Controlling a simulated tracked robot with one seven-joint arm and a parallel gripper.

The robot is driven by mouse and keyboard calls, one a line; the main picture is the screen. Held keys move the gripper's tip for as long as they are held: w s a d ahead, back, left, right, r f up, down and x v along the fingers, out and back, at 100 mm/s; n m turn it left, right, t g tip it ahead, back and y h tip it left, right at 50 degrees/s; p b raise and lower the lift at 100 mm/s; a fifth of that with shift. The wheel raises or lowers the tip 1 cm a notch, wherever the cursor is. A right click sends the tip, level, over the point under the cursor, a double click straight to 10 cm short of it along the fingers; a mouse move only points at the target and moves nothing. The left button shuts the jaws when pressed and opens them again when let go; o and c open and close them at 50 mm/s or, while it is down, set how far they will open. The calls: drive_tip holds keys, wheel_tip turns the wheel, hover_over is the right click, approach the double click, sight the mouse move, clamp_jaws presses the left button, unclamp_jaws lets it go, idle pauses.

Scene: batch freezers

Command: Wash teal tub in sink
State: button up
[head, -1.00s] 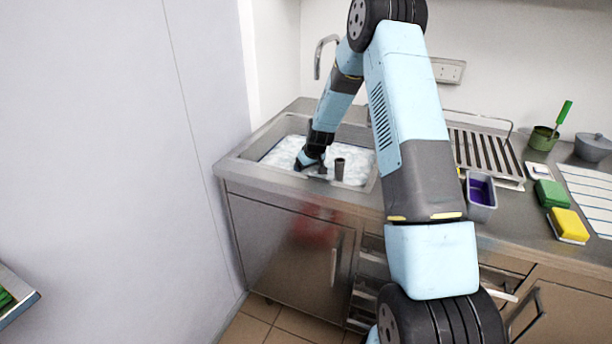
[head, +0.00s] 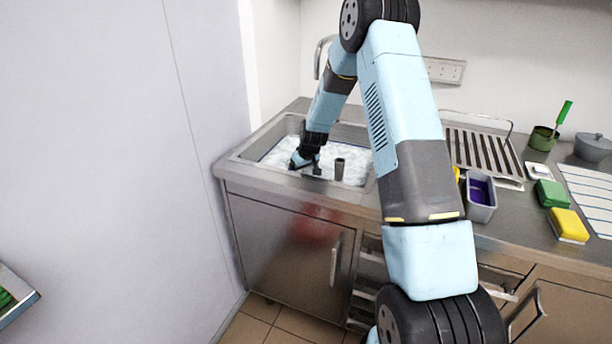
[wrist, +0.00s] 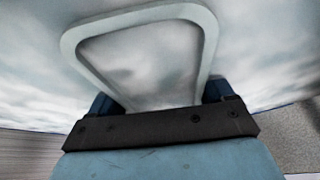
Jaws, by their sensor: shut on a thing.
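The sink (head: 232,167) on the left of the head view holds white, foamy water (head: 272,152). My gripper (head: 303,163) reaches down into the sink, at the water. In the wrist view my gripper (wrist: 162,98) is shut on a pale, rounded, open-topped shape that I take to be the tub (wrist: 207,35). Its rim stands out from the foam around it, and its inside looks pale and cloudy. Its teal colour does not show clearly. In the head view I cannot make out the tub apart from my gripper and the foam.
A dark upright pipe (head: 339,169) stands in the sink, right of my gripper. The tap (head: 318,58) is behind. Right of the sink are a drying rack (head: 485,155), a grey tub with purple contents (head: 481,199), and green (head: 550,194) and yellow (head: 568,225) sponges. A wall closes the left.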

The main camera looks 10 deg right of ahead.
sight(310, 169)
drive_tip(key=shift+a, duration=0.35)
drive_tip(key=shift+d, duration=2.05)
drive_tip(key=shift+a, duration=2)
drive_tip(key=shift+d, duration=2)
wheel_tip(310, 169, up, 18)
drive_tip(key=shift+f, duration=0.25)
drive_tip(key=shift+r, duration=0.15)
drive_tip(key=shift+r, duration=1.35)
